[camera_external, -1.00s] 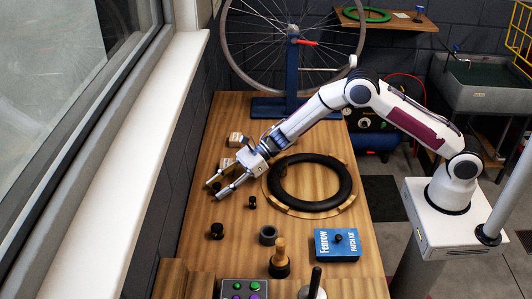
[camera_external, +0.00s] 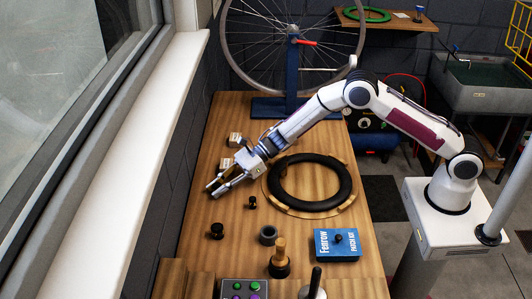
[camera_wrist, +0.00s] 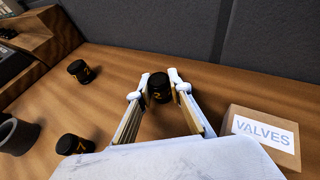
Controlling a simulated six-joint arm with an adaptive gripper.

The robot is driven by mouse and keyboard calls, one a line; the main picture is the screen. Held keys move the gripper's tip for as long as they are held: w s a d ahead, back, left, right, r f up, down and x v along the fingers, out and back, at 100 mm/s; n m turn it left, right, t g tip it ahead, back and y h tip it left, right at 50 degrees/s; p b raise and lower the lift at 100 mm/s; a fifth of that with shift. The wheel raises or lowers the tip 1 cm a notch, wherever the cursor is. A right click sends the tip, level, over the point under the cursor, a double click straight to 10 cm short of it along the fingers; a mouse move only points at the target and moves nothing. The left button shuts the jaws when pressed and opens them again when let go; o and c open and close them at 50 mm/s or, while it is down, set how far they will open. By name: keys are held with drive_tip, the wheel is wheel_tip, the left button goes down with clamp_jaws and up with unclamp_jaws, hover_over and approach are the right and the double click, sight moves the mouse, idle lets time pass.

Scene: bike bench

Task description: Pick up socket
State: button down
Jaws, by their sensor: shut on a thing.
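Several small black sockets with orange numbers are on the wooden bench. One socket (camera_wrist: 158,90) stands between my fingers in the wrist view. My gripper (camera_wrist: 160,84) is shut on it, one finger on each side. In the external view my gripper (camera_external: 216,188) is low over the left side of the bench and mostly hides this socket. A second socket (camera_external: 252,202) and a third socket (camera_external: 217,231) stand apart from my gripper, nearer the camera. They also show at the left of the wrist view (camera_wrist: 76,145) (camera_wrist: 80,71).
A cardboard box marked VALVES (camera_wrist: 262,136) is close to the right of my gripper in the wrist view. The wall (camera_wrist: 200,35) is close beyond the held socket.

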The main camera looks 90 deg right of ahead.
sight(217, 185)
drive_tip(key=shift+r, duration=0.15)
drive_tip(key=shift+r, duration=4.85)
drive_tip(key=s+d, duration=0.1)
drive_tip(key=d, duration=0.2)
drive_tip(key=s+d, duration=0.1)
drive_tip(key=d, duration=0.2)
drive_tip(key=s+d, duration=0.1)
drive_tip(key=d, duration=0.2)
drive_tip(key=shift+s+f, duration=0.15)
drive_tip(key=s+a+n+g+y, duration=0.3)
drive_tip(key=s+n+y, duration=0.1)
drive_tip(key=s, duration=0.4)
drive_tip(key=shift+s+r+n+g, duration=0.3)
drive_tip(key=shift+g, duration=0.1)
drive_tip(key=shift+f, duration=0.1)
